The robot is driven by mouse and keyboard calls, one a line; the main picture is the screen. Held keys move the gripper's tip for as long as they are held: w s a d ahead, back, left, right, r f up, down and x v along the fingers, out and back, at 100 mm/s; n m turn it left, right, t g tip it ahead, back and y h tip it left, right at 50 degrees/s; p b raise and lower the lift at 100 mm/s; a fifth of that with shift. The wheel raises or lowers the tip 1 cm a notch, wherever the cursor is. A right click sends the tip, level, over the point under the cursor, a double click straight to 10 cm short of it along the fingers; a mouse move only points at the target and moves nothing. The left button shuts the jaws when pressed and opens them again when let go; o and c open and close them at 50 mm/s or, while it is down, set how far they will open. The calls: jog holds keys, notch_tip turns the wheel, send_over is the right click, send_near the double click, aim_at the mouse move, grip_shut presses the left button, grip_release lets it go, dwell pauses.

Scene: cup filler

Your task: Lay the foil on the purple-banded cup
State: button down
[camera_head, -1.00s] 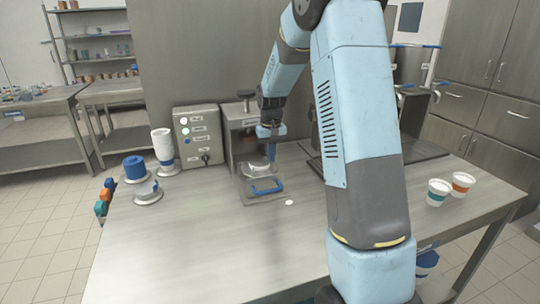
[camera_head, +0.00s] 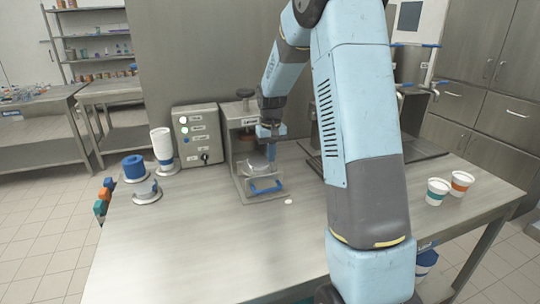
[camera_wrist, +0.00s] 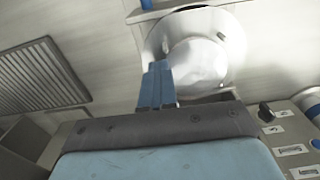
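My gripper (camera_head: 271,150) points down at the sealing machine (camera_head: 240,135), over its pulled-out drawer. In the wrist view its blue fingers (camera_wrist: 155,85) are close together, their tips at the edge of a pale, shiny round foil (camera_wrist: 198,62). They look shut on that edge. The foil lies over the round metal holder (camera_wrist: 236,45) of the drawer; I cannot tell whether it touches anything below. No purple band shows in either view; anything under the foil is hidden.
A blue drawer handle (camera_head: 267,187) sticks out in front. A control box (camera_head: 199,137) and a white cup stack (camera_head: 161,145) stand to the left. A teal-banded cup (camera_head: 437,191) and an orange-banded cup (camera_head: 461,183) stand at the right. The front of the table is clear.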

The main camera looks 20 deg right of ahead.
dwell(0.4)
jog(key=c, duration=1.4)
grip_release()
jog(key=shift+o, duration=0.2)
notch_tip(320, 180, up, 14)
jog(key=shift+f, duration=0.2)
